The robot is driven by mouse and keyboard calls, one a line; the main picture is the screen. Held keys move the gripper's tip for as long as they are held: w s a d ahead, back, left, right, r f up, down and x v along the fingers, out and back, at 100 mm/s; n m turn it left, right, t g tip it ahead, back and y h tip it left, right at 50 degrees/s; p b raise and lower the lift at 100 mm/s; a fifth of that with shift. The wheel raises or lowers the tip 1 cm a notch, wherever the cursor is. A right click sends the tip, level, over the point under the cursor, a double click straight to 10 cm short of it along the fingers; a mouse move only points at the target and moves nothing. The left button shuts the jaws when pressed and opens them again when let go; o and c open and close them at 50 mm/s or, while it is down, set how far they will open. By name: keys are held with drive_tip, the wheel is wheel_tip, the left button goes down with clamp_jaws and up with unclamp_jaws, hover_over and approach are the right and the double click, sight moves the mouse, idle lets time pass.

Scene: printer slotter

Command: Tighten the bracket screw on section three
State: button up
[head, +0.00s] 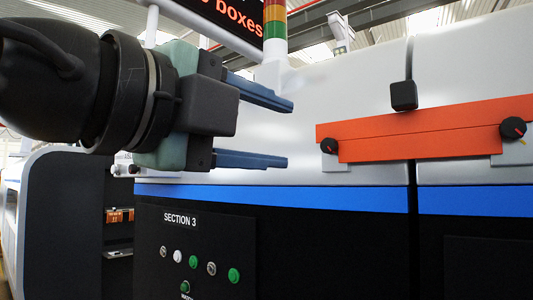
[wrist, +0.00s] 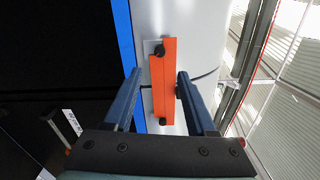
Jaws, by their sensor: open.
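My gripper (head: 289,134) is open and empty in the head view, its two blue fingers pointing right, left of the orange bracket (head: 420,132). The bracket spans the light grey machine front above the blue stripe. A black knob-like screw (head: 329,146) with a red mark sits at its left end, and a similar screw (head: 513,128) at its right end. In the wrist view the bracket (wrist: 169,80) shows between and beyond the fingers of my gripper (wrist: 159,75), with one screw (wrist: 160,50) near the top and another (wrist: 162,121) near the bottom.
A "SECTION 3" label (head: 180,218) heads a dark panel (head: 222,258) with several round buttons, below the blue stripe (head: 345,199). A small black block (head: 404,95) sits above the bracket at the seam. A signal tower (head: 275,20) and a sign stand behind.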

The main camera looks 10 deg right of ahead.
drive_tip(key=shift+v, duration=1.25)
drive_tip(key=shift+w, duration=0.1)
drive_tip(key=w+a+f+n+t+y, duration=0.25)
drive_tip(key=w+f+n+t, duration=0.2)
drive_tip(key=n+t, duration=0.75)
drive_tip(key=s+a+f+n+t+y, duration=0.1)
drive_tip(key=s+n+y, duration=0.3)
drive_tip(key=n, duration=0.5)
drive_tip(key=s+a+f+n+t+y, duration=0.1)
drive_tip(key=s+a+n+t+y, duration=0.1)
drive_tip(key=s+n+y, duration=0.3)
drive_tip(key=n+t+y, duration=0.1)
drive_tip(key=n+y, duration=0.1)
drive_tip(key=n, duration=0.2)
drive_tip(key=shift+a+f+y, duration=0.15)
drive_tip(key=shift+f+y, duration=0.15)
drive_tip(key=shift+y, duration=0.05)
drive_tip(key=shift+c, duration=0.6)
